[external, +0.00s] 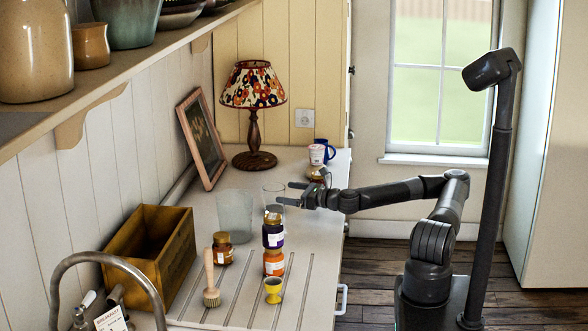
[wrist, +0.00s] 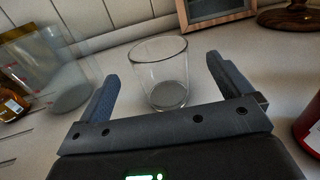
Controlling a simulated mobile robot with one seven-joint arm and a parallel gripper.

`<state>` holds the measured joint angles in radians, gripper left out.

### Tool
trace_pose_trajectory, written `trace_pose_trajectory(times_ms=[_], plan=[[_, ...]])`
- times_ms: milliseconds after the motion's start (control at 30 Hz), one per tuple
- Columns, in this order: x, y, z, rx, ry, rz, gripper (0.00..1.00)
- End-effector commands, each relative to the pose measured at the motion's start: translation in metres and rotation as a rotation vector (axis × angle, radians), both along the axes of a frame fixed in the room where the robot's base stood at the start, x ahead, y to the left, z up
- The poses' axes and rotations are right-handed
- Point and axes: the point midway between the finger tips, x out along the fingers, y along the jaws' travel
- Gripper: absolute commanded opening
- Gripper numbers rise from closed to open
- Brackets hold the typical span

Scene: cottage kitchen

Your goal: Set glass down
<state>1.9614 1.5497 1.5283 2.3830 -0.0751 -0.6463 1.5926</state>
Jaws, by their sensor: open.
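The clear glass (external: 273,194) stands upright on the white counter (external: 212,281), to the right of a larger frosted container. It also shows in the wrist view (wrist: 160,72), with its base on the counter. My gripper (external: 282,193) reaches in low from the right and is open. In the wrist view its two fingers (wrist: 160,82) are spread wide, one on each side of the glass, with gaps between them and it. The glass appears just beyond or between the fingertips; the exact depth is hard to tell.
A frosted container (external: 235,214) stands left of the glass. A wooden box (external: 178,247) is front left.

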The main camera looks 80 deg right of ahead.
Motion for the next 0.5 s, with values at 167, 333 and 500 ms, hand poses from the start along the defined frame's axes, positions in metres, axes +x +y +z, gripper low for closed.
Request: trace_pose_trajectory(times_ms=[167, 333, 500], plan=[[0.009, -0.002, 0.000, 0.000, 0.000, 0.000, 0.96], [0.030, -0.005, 0.000, -0.001, 0.000, 0.001, 0.96], [0.050, -0.010, 0.000, -0.001, -0.001, 0.000, 0.96]])
